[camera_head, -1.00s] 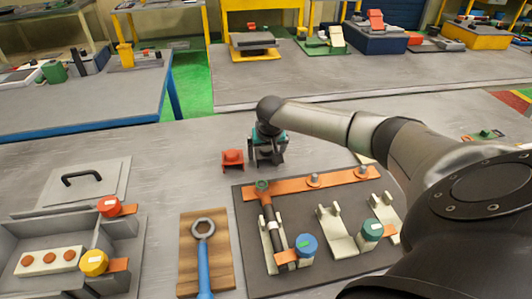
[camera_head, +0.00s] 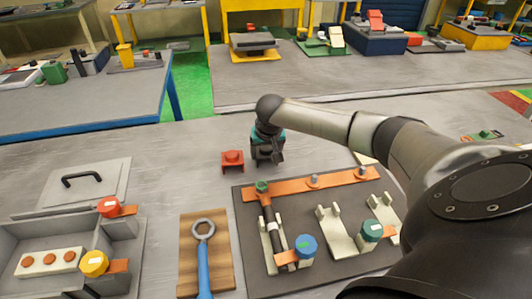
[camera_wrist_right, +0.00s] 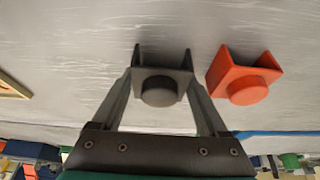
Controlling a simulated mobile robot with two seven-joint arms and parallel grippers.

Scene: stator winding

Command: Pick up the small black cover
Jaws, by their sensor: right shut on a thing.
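The small black cover (camera_wrist_right: 162,86) sits between the two fingers of my right gripper in the right wrist view. It is a dark block with a round knob on the side facing the camera. My right gripper (camera_head: 266,157) is shut on it, low at the table behind the dark mat. In the head view the cover (camera_head: 264,153) is partly hidden by the gripper. Whether the cover touches the table is hard to tell. A similar red cover (camera_head: 232,161) stands just left of the gripper and also shows in the right wrist view (camera_wrist_right: 243,77). My left gripper is not in view.
A dark mat (camera_head: 335,270) with an orange bar (camera_head: 290,187), cream holders and blue and green knobs lies in front. A wooden board (camera_head: 190,260) with a blue-handled wrench is left of it. A grey box (camera_head: 30,225) stands front left.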

